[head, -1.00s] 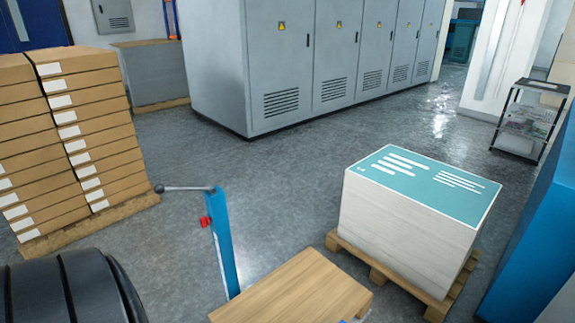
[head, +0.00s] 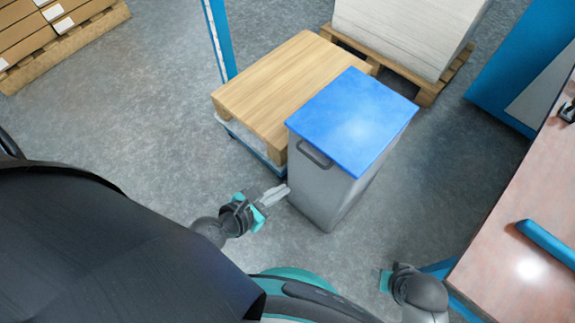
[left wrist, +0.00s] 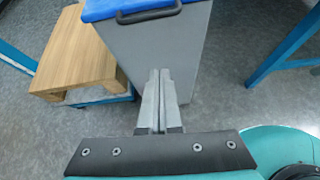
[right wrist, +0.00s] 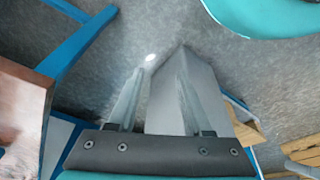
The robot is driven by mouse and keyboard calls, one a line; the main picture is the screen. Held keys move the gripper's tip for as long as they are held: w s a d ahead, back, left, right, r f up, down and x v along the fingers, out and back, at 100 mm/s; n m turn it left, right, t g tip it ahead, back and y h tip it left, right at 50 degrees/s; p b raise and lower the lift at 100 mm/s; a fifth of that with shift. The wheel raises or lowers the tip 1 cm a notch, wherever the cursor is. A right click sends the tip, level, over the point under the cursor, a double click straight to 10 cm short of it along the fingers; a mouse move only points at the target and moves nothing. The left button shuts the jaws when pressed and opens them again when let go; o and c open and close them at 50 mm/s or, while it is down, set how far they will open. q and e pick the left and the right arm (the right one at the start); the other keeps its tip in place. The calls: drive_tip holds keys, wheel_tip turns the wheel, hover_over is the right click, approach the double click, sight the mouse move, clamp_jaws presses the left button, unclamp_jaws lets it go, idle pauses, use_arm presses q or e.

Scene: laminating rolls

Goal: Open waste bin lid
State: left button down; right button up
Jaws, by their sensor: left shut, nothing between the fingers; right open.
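The waste bin (head: 325,190) is a grey box with a flat blue lid (head: 352,118), which lies shut on top. A dark handle (head: 315,154) sits on its side, just below the lid. The bin's side (left wrist: 168,45) and handle (left wrist: 149,14) also show in the left wrist view, with a strip of the lid (left wrist: 105,8). My left gripper (head: 286,190) is shut and empty, low beside the bin and below the handle; its fingers (left wrist: 160,72) point at the bin. My right gripper (right wrist: 158,68) is open and empty. In the head view its fingers are hardly visible, right of and nearer than the bin.
A low wooden-topped cart (head: 280,80) with a blue post (head: 218,35) stands just behind the bin. A pallet stack (head: 400,30) is at the back. A worktable (head: 525,230) with blue legs is on the right. Floor (head: 150,120) is clear on the left.

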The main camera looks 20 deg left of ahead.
use_arm(q)
drive_tip(key=r+b+x, duration=0.1)
drive_tip(key=b+x, duration=0.3)
drive_tip(key=x, duration=0.6)
drive_tip(key=shift+w+r+n+p, duration=0.2)
drive_tip(key=shift+r, duration=0.75)
drive_tip(key=shift+w+r+n+p, duration=0.15)
drive_tip(key=shift+w+r+n, duration=0.1)
drive_tip(key=shift+r, duration=0.65)
use_arm(e)
wheel_tip(320, 180, up, 7)
drive_tip(key=w+t, duration=0.1)
drive_tip(key=w, duration=0.1)
drive_tip(key=shift+a, duration=0.2)
use_arm(q)
drive_tip(key=shift+r, duration=0.1)
